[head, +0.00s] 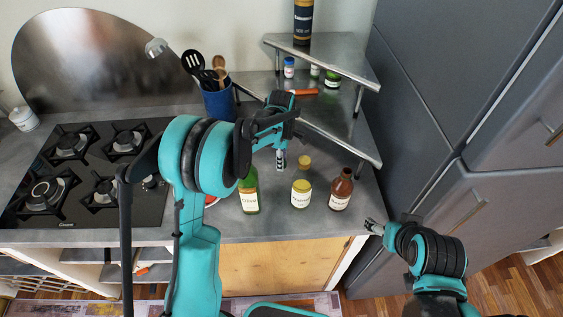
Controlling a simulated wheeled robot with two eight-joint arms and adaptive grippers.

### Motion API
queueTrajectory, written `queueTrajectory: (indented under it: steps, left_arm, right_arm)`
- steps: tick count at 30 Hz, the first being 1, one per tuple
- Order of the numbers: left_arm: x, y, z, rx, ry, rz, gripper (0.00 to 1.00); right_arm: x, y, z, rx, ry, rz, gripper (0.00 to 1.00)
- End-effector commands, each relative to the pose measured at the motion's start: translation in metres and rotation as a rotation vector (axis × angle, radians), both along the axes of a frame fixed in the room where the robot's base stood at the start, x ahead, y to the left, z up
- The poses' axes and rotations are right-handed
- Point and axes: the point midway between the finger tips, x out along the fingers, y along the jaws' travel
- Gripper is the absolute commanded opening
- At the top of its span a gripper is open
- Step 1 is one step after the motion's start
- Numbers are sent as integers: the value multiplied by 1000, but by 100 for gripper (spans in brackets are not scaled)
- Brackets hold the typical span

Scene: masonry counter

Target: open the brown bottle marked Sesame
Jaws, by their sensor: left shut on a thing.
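The brown bottle (341,192) stands upright on the counter, right of the other bottles, with a pale label too small to read for sure. Its top looks reddish brown; I cannot tell whether a cap is on it. My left gripper (281,161) points down above the counter, left of and behind the brown bottle and apart from it. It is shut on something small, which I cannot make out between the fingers. My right gripper (373,226) is low at the right, beyond the counter's front right corner, with no object visible in it.
A yellow-capped bottle (301,194) and a green bottle (248,198) stand left of the brown one. A metal corner shelf (335,138) rises behind. A blue utensil crock (219,103) and gas hob (80,175) are left; grey cabinets (440,100) are right.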

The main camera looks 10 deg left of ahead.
Motion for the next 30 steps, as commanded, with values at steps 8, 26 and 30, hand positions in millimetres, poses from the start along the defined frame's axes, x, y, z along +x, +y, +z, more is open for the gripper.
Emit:
queueTrajectory:
  steps: [8,26,30]
  left_arm:
    - [0,0,-5,0,0,0,0]
    - [0,0,-1,0,0,0,49]
    - [0,0,20,0,0,0,49]
  right_arm:
    - [0,0,-1,0,0,0,73]
    - [0,0,1,0,0,0,73]
    - [0,0,6,0,0,0,73]
